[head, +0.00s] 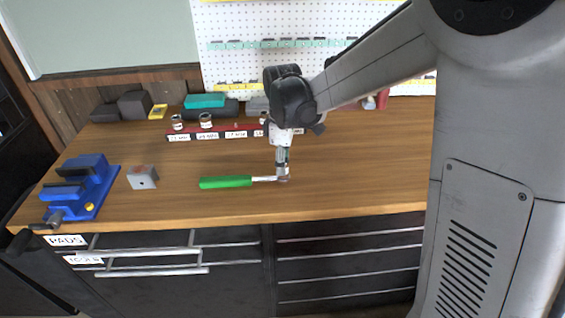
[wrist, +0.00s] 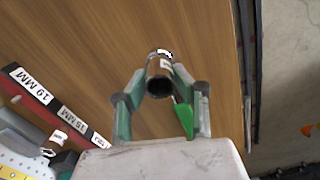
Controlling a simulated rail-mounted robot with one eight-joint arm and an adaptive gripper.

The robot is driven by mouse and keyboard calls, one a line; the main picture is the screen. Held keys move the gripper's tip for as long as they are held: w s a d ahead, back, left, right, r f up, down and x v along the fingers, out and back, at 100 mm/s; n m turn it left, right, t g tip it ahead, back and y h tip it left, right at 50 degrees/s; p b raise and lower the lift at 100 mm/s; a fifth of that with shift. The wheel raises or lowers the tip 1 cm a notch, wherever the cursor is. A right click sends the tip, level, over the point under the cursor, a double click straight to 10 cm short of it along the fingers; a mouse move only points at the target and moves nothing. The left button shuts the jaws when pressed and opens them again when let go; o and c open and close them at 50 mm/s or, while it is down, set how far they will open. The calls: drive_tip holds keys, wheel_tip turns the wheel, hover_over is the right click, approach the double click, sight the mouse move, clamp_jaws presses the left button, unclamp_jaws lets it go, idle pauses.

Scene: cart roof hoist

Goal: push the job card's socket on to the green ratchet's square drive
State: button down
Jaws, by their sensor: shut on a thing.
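The green ratchet (head: 226,182) lies on the bench with its handle to the left and its metal head to the right. My gripper (head: 283,166) points down directly over the ratchet's head. In the wrist view my gripper is shut on a shiny metal socket (wrist: 159,77), with one finger on each side and the open end facing the camera. Part of the ratchet's green handle (wrist: 201,103) shows behind the right finger. The square drive is hidden, and I cannot tell whether the socket touches it.
A red socket rail (head: 220,133) with size labels and several sockets stands behind; its labels also show in the wrist view (wrist: 28,84). A blue vise (head: 84,187) and a grey block (head: 142,177) stand left. The bench front between block and handle is clear.

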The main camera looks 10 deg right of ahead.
idle(0.3)
drive_tip(key=c, duration=1.3)
unclamp_jaws()
wheel_tip(320, 180, up, 11)
drive_tip(key=s+d+r+m+t, duration=0.2)
drive_tip(key=s+m, duration=0.1)
drive_tip(key=s, duration=0.3)
drive_tip(key=s+d+r+m+t, duration=0.1)
drive_tip(key=s+d+m, duration=0.2)
drive_tip(key=s, duration=0.2)
drive_tip(key=s+d+f+m+t, duration=0.1)
drive_tip(key=s+m, duration=0.1)
drive_tip(key=s, duration=0.2)
drive_tip(key=s+d+f+m+t+b, duration=0.1)
drive_tip(key=s+f+m, duration=0.1)
drive_tip(key=s+m, duration=0.1)
drive_tip(key=s+d+f+m+t, duration=0.1)
drive_tip(key=s+f+m+t, duration=0.1)
drive_tip(key=s, duration=0.4)
drive_tip(key=shift+d+m, duration=0.1)
drive_tip(key=shift+m, duration=0.3)
